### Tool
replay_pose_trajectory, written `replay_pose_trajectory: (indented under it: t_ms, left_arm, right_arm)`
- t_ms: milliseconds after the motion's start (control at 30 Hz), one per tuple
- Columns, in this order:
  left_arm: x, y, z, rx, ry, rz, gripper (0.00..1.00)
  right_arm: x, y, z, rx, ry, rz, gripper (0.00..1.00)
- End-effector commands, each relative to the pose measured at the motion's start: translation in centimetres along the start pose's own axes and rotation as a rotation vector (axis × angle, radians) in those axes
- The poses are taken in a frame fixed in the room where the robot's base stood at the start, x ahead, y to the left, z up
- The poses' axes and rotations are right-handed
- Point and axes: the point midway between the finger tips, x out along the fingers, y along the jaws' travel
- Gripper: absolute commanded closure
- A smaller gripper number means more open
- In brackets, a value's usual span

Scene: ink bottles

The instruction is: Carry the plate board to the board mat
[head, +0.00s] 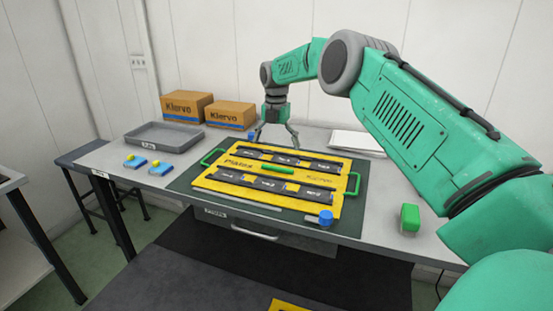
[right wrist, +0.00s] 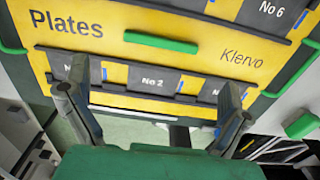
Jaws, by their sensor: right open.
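The yellow plate board (head: 232,162) lies flat on a dark green mat (head: 185,183) on the table. It has dark numbered strips, a green handle at its left end, another at its right end and a green bar (head: 277,170) in the middle. My right gripper (head: 277,138) is open and empty at the far edge of the board in the head view. In the right wrist view, the spread fingers of my right gripper (right wrist: 155,108) show in front of the board (right wrist: 215,50), apart from its green bar (right wrist: 160,42). My left gripper is not in view.
A grey tray (head: 165,143) and two cardboard boxes (head: 186,105) stand at the left and back. Small blue-and-yellow items (head: 160,168) lie left of the board. A blue round item (head: 326,218) is at its near right corner. A green block (head: 410,218) stands at right.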

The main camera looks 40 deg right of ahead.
Motion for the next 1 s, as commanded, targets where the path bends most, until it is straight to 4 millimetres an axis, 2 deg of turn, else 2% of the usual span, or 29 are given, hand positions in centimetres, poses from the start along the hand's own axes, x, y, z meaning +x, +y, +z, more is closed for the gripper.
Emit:
replay_pose_trajectory:
  t_ms: [33, 100, 200, 867, 1000]
  left_arm:
    - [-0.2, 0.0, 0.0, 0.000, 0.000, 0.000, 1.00]
    - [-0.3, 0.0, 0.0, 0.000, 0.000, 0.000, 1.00]
    - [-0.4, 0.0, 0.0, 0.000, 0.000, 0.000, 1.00]
    - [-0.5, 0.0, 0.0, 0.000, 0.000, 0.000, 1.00]
    - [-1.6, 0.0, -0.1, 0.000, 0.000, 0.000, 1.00]
  right_arm:
    - [-1.1, 0.1, 0.0, -0.001, -0.002, 0.002, 0.00]
    - [-2.1, 0.1, 0.0, -0.001, -0.002, 0.001, 0.00]
    - [-3.0, 0.1, 0.1, -0.001, -0.001, 0.001, 0.00]
    - [-3.6, 0.0, 0.0, -0.001, 0.000, -0.001, 0.00]
    - [-4.8, 0.0, 0.0, -0.001, 0.000, 0.000, 0.00]
